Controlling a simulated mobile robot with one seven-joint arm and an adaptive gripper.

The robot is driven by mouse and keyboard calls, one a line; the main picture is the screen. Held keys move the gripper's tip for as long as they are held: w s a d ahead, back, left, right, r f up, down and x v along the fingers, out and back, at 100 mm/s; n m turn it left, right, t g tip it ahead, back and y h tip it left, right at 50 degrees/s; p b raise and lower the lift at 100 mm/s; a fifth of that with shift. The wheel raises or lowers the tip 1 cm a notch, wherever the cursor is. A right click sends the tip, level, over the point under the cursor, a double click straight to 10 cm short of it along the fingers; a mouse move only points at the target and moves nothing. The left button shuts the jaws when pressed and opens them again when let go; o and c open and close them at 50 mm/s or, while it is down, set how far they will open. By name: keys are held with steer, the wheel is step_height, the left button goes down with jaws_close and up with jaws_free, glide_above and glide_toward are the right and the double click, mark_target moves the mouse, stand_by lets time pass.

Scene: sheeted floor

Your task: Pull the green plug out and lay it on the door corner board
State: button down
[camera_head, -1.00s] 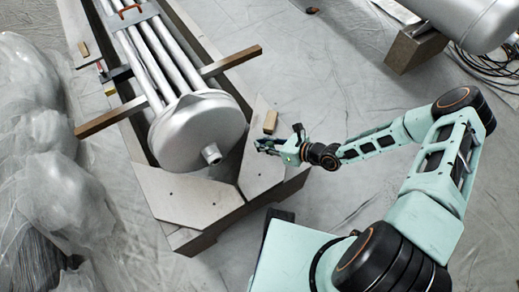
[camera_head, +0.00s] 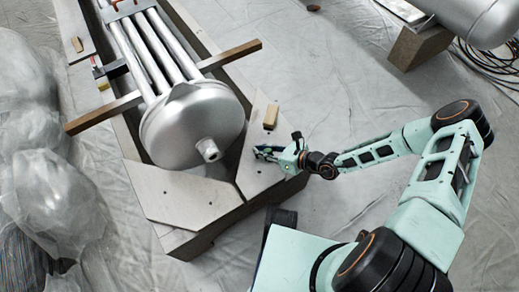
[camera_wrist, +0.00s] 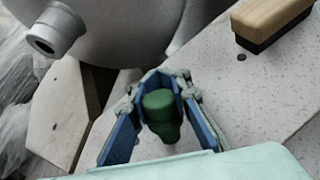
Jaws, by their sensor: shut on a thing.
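My gripper (camera_head: 262,152) is shut on the green plug (camera_wrist: 164,112). In the wrist view the plug is upright between the blue finger pads. In the head view the fingers hide most of it. The gripper is over the pale speckled corner board (camera_head: 258,178) right of the vessel's end; I cannot tell whether the plug touches it. A second pale board (camera_head: 172,192) lies front left, across a gap. The silver vessel (camera_head: 187,130) has a short nozzle (camera_head: 208,150) with an open hole, apart from the plug.
A wooden-handled brush or block (camera_wrist: 272,18) lies on the right board just beyond my gripper. A wooden bar (camera_head: 230,55) sticks out right of the vessel. Plastic-wrapped bundles (camera_head: 50,190) stand at left.

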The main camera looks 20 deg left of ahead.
steer(key=shift+f+b, duration=0.3)
steer(key=shift+f, duration=0.3)
stand_by(0.3)
steer(key=c, duration=1.7)
jaws_free()
steer(key=shift+d, duration=0.1)
steer(key=v, duration=1.2)
